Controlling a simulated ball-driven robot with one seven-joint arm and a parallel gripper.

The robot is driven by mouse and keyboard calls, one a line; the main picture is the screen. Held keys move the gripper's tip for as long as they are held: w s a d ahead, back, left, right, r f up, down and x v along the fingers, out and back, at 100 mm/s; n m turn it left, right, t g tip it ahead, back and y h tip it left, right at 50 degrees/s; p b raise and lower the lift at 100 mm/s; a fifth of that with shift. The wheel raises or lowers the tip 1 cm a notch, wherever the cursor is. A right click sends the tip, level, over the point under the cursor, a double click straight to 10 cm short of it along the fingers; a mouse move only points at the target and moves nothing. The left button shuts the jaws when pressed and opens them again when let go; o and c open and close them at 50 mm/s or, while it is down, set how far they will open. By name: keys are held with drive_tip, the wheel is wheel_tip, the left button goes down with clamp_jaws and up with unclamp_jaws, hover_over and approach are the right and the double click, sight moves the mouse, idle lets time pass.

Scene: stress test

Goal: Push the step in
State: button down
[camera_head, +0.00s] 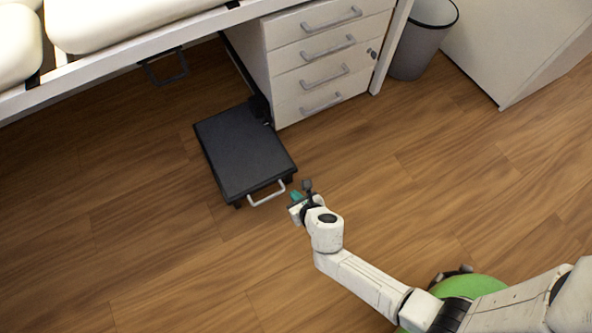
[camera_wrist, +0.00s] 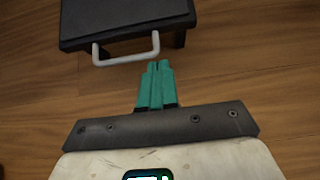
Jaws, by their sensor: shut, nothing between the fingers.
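The step (camera_head: 243,148) is a low black platform on short legs, standing out on the floor in front of the drawer cabinet and bed frame. A light grey loop handle (camera_head: 266,194) is on its near edge. In the wrist view the step (camera_wrist: 125,20) is at the top, with its handle (camera_wrist: 126,49) just beyond my fingertips. My gripper (camera_head: 297,197) is at the right of the handle in the head view. In the wrist view my gripper (camera_wrist: 157,68) has its teal fingers together and empty, with a small gap in the picture between them and the handle.
A white drawer cabinet (camera_head: 318,52) with several grey handles stands behind the step. A bed (camera_head: 130,25) is at the upper left, with dark space under its frame. A grey bin (camera_head: 421,42) and a white cabinet (camera_head: 515,45) are at the upper right. The wooden floor around is clear.

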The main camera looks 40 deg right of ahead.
sight(279, 175)
drive_tip(key=b+x, duration=0.1)
drive_tip(key=x, duration=0.2)
drive_tip(key=w+r+b+x, duration=0.1)
drive_tip(key=x, duration=0.2)
drive_tip(key=b+x, duration=0.1)
drive_tip(key=x, duration=0.2)
drive_tip(key=shift+w+d+r+b, duration=0.2)
drive_tip(key=shift+w+d+b, duration=0.05)
drive_tip(key=shift+w+b, duration=0.15)
drive_tip(key=shift+w+d, duration=0.15)
drive_tip(key=shift+w, duration=0.25)
